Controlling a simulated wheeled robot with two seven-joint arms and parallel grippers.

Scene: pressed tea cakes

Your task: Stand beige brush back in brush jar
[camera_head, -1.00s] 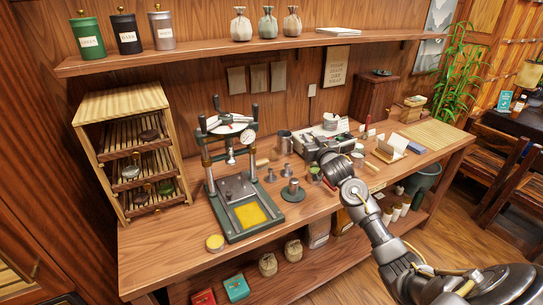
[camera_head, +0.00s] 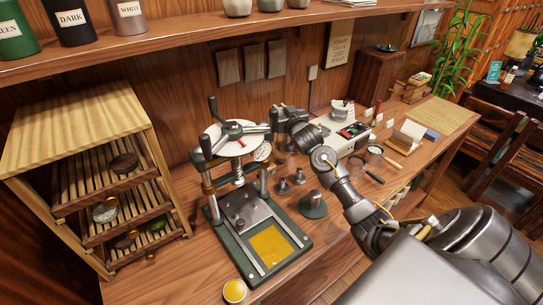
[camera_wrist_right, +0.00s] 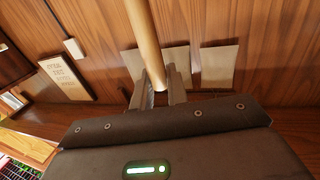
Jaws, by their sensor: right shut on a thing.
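My right gripper (camera_head: 274,120) is behind the upper right of the tea press, its fingers mostly hidden in the head view. In the right wrist view the gripper (camera_wrist_right: 158,90) is shut on a beige rod-like handle, the beige brush (camera_wrist_right: 147,40). The handle extends up out of that picture, so its far end is not visible. The brush is not clear in the head view. The brush jar cannot be made out surely; the area under my right wrist is partly hidden. My left gripper is in neither view.
The tea press (camera_head: 262,246) stands close left of my right forearm. Small metal weights (camera_head: 282,186) and a dark green stand (camera_head: 313,206) are beside it. A white scale (camera_head: 342,138) lies right of my arm. A wooden rack (camera_head: 75,135) is at the left.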

